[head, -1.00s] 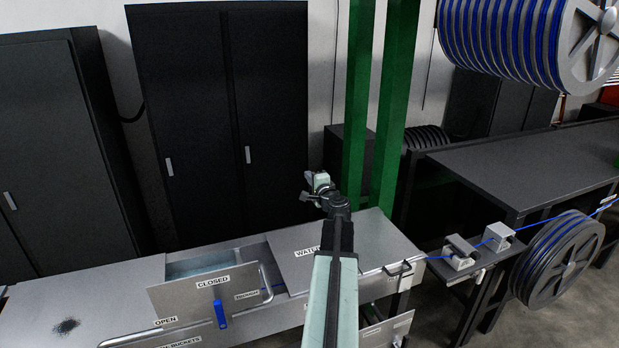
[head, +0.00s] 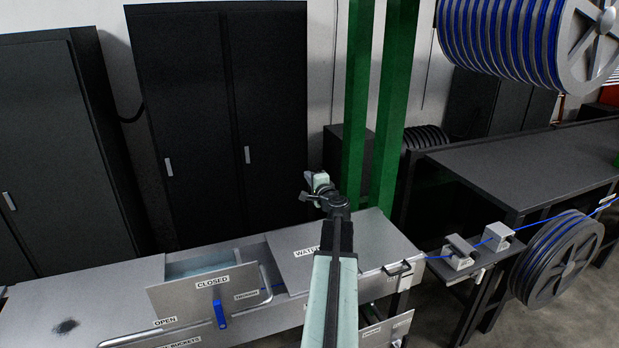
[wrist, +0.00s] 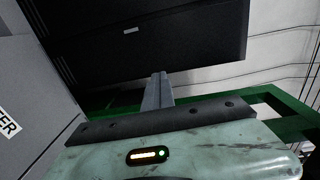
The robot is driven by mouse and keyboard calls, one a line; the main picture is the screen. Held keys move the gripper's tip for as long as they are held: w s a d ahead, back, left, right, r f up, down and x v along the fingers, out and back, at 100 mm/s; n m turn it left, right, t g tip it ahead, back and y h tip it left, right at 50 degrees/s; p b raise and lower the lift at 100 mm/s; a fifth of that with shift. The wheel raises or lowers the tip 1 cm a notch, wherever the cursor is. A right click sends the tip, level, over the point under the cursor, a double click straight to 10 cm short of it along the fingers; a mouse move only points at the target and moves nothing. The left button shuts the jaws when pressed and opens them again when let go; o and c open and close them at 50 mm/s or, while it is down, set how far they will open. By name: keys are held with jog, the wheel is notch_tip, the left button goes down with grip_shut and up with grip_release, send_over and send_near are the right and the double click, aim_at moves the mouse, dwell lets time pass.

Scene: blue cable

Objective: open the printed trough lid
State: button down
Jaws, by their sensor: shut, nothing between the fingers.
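The long grey trough bench (head: 100,283) runs across the lower part of the head view. A flat grey cover panel labelled WATER (head: 300,272) lies on its right part; part of the label is behind my arm. Left of the panel is an open bay (head: 205,259) with a pale blue inside. In front of the bay stands a grey plate marked CLOSED (head: 190,299) with a blue handle (head: 220,314). My gripper (head: 312,188) is shut and empty, raised above and behind the panel, apart from it. Its shut fingers also show in the wrist view (wrist: 158,90).
Dark cabinets (head: 215,120) stand behind the bench and green posts (head: 388,120) rise behind my arm. A blue cable (head: 434,257) runs right through small grey blocks (head: 460,252). Cable reels (head: 558,258) and a dark table (head: 520,165) are at right.

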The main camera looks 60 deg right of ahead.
jog(key=c, duration=2.2)
grip_release()
jog(key=c, duration=1.5)
grip_release()
jog(key=v, duration=0.7)
jog(key=shift+s+a, duration=0.2)
jog(key=shift+s, duration=0.15)
